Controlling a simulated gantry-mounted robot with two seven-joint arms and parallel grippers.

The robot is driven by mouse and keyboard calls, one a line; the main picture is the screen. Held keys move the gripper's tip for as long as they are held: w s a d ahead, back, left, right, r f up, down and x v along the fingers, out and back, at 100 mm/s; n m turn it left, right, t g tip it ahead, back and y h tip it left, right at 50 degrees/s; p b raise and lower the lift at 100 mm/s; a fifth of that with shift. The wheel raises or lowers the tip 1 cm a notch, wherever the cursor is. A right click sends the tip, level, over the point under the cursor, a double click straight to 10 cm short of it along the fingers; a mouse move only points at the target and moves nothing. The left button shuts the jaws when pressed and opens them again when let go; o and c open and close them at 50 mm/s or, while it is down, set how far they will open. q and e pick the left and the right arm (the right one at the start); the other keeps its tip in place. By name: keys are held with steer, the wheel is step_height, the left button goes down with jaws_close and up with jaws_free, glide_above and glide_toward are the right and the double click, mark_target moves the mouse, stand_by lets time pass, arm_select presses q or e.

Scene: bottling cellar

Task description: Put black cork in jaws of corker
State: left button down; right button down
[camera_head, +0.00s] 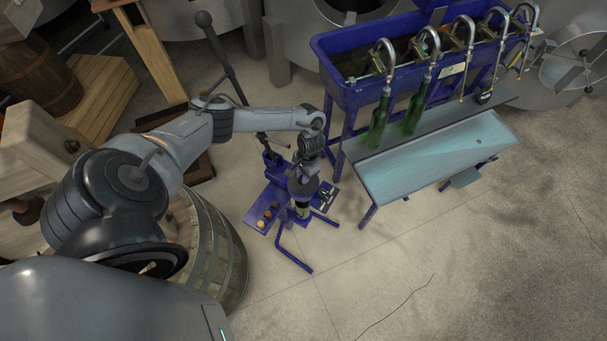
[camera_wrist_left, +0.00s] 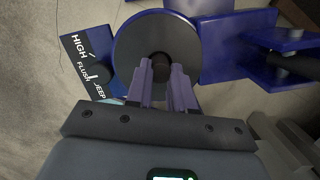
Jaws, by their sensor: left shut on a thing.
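My left gripper (camera_head: 302,172) is over the blue corker (camera_head: 272,166), pointing down at the dark round plate on its top. In the left wrist view, the two purple-grey fingers of my left gripper (camera_wrist_left: 163,78) are close together, shut on a small dark piece that looks like the black cork (camera_wrist_left: 160,66). It is at the middle of the dark round plate (camera_wrist_left: 135,45), where the corker's jaws appear to be. The fingers partly hide the spot, so I cannot tell whether the cork is inside the opening or just above it. My right gripper is not in view.
A blue side tray (camera_head: 259,216) holds several corks. A sign reading HIGH, FLUSH, DEEP (camera_wrist_left: 88,65) sits beside the plate. The corker's long lever (camera_head: 222,55) rises behind my arm. A blue filler trough (camera_head: 345,92) with green bottles stands right; a barrel (camera_head: 222,255) stands lower left.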

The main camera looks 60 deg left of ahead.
arm_select(q)
steer(key=shift+f, duration=0.1)
stand_by(0.3)
steer(key=c, duration=0.9)
jaws_free()
step_height(320, 180, up, 11)
steer(key=w+p, duration=0.1)
steer(key=shift+w+a+f+p, duration=0.15)
steer(key=shift+w+p, duration=0.15)
